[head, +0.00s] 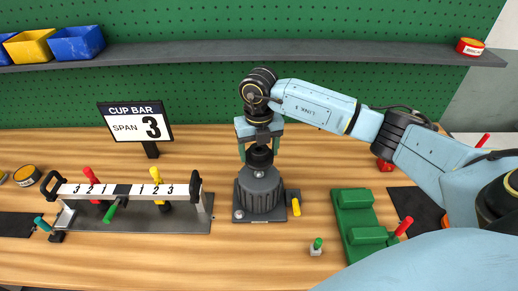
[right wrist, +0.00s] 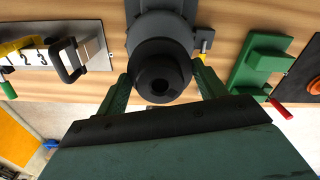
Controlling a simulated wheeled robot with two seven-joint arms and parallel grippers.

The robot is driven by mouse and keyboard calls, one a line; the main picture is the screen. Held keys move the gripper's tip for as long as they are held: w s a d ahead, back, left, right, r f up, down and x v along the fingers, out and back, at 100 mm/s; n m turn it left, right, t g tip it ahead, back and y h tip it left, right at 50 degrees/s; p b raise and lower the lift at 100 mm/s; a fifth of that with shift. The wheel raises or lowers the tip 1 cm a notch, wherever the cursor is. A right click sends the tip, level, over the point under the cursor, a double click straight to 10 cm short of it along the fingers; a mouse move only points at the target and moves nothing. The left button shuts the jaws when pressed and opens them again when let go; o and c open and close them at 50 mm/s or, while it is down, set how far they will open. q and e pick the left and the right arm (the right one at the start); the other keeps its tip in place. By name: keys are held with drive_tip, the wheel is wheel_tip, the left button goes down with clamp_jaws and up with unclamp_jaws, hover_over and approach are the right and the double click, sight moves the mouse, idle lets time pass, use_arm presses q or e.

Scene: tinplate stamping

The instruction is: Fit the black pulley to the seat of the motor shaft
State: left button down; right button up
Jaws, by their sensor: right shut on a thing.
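The black pulley (head: 260,157) is between the green fingers of my right gripper (head: 260,146), which is shut on it and points down. It is directly above the dark grey ribbed motor (head: 260,192), which stands upright on a dark plate. The shaft is mostly hidden, and I cannot tell whether the pulley is around it or just above it. In the right wrist view the pulley (right wrist: 160,75) shows a dark central bore, with a finger on each side, and the grey motor (right wrist: 160,25) lies behind it. My left gripper is not in view.
Left of the motor is a white numbered bar (head: 125,189) on a dark plate, with a "CUP BAR SPAN 3" sign (head: 135,122) behind. A green fixture (head: 355,222) stands to the right. A small green-topped piece (head: 316,247) is in front. A grey shelf (head: 230,54) crosses the back.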

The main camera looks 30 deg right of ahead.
sight(259, 174)
drive_tip(key=shift+f+b, duration=2.2)
drive_tip(key=shift+f, duration=0.75)
idle(1.4)
drive_tip(key=o, duration=1.4)
drive_tip(key=shift+c, duration=0.2)
wheel_tip(259, 174, up, 14)
drive_tip(key=shift+f+b, duration=0.25)
drive_tip(key=shift+b, duration=0.2)
idle(0.4)
